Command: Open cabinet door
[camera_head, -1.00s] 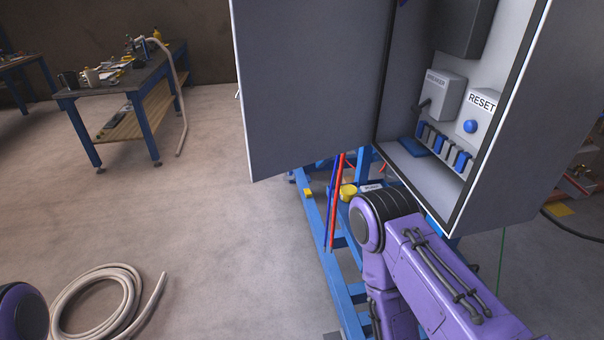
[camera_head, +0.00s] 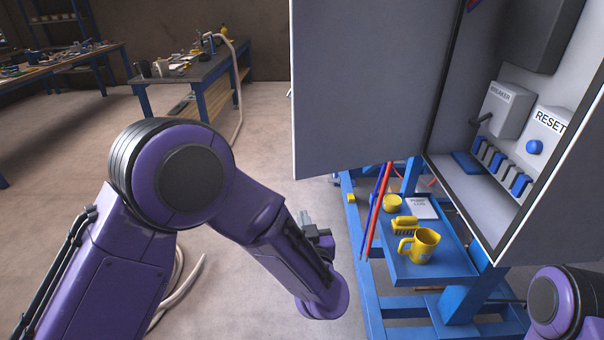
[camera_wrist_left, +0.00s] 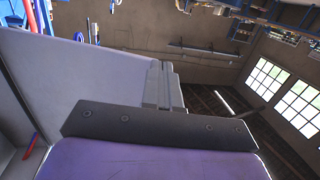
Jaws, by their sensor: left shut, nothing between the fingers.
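The cabinet (camera_head: 600,190) stands at the right of the head view with its inside showing. Its grey door (camera_head: 365,85) stands wide open, swung out to the left. In the left wrist view the door appears as a pale grey panel (camera_wrist_left: 75,85) at the left. My left gripper (camera_head: 305,218) is below and in front of the door's lower left corner, apart from it as far as I can tell. Its fingers (camera_wrist_left: 164,80) are shut and empty in the left wrist view. My right arm shows only in part at lower right; its gripper is out of view.
Below is a blue cart (camera_head: 440,265) with a yellow mug (camera_head: 425,243). A workbench (camera_head: 190,75) stands behind; the floor between is largely clear.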

